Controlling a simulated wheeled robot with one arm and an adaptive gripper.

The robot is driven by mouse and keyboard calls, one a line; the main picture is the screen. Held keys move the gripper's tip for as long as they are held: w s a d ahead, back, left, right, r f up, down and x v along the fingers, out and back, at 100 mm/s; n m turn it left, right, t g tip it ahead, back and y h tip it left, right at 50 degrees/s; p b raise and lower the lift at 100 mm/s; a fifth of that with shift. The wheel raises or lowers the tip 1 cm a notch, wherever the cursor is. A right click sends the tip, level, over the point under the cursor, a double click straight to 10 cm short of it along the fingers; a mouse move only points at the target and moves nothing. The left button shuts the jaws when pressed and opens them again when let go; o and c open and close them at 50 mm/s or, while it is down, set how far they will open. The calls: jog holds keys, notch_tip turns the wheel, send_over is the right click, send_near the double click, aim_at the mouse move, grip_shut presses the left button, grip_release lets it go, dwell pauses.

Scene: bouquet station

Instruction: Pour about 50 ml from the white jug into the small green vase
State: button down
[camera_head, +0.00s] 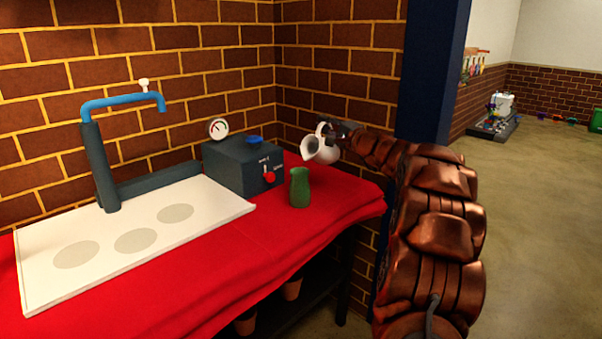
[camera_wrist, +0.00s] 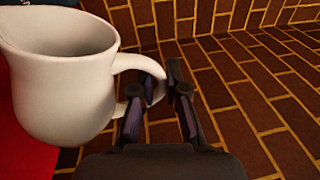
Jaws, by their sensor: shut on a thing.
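The white jug (camera_head: 322,150) is held up in the air, tilted with its mouth towards the left, above and to the right of the small green vase. It also shows large at the left of the wrist view (camera_wrist: 62,80). My gripper (camera_head: 340,130) is shut on the jug's handle; its fingers show at the handle in the wrist view (camera_wrist: 160,110). The small green vase (camera_head: 299,188) stands upright on the red cloth near the table's right end. The jug's inside and any water in it cannot be made out. The vase is not visible in the wrist view.
A dark box (camera_head: 240,165) with a gauge and red knob stands just left behind the vase. A white board (camera_head: 140,240) with several grey circles and a blue-topped tap (camera_head: 122,101) is further left. The red-covered table (camera_head: 225,275) has bare cloth in front. Brick walls stand behind.

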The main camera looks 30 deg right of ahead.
jog(key=shift+s+a+r+n+y+b, duration=0.15)
jog(key=shift+a+r+n+b, duration=0.25)
jog(key=shift+a+n+b, duration=0.2)
jog(key=shift+s+a+r+n+y+b, duration=0.15)
jog(key=shift+a+r+n+b, duration=0.2)
jog(key=shift+a+n+b, duration=0.2)
dwell(1.7)
jog(key=shift+w+d+r, duration=0.1)
jog(key=shift+d, duration=0.05)
jog(key=m+p, duration=0.1)
jog(key=d+f+m+p, duration=0.1)
jog(key=p, duration=0.1)
jog(key=shift+w+d+m, duration=0.25)
jog(key=shift+d+f+m+p, duration=0.4)
jog(key=shift+f+m, duration=0.1)
jog(key=shift+f, duration=0.15)
jog(key=shift+w+d+f+m+h+p, duration=0.25)
jog(key=shift+d+f+m+h+p, duration=0.3)
jog(key=shift+m+p, duration=0.6)
jog(key=shift+d+f+m+p, duration=0.45)
jog(key=shift+f+p, duration=0.15)
jog(key=shift+p, duration=0.1)
jog(key=shift+a, duration=0.1)
jog(key=shift+w+f+p, duration=0.1)
jog(key=shift+p, duration=0.25)
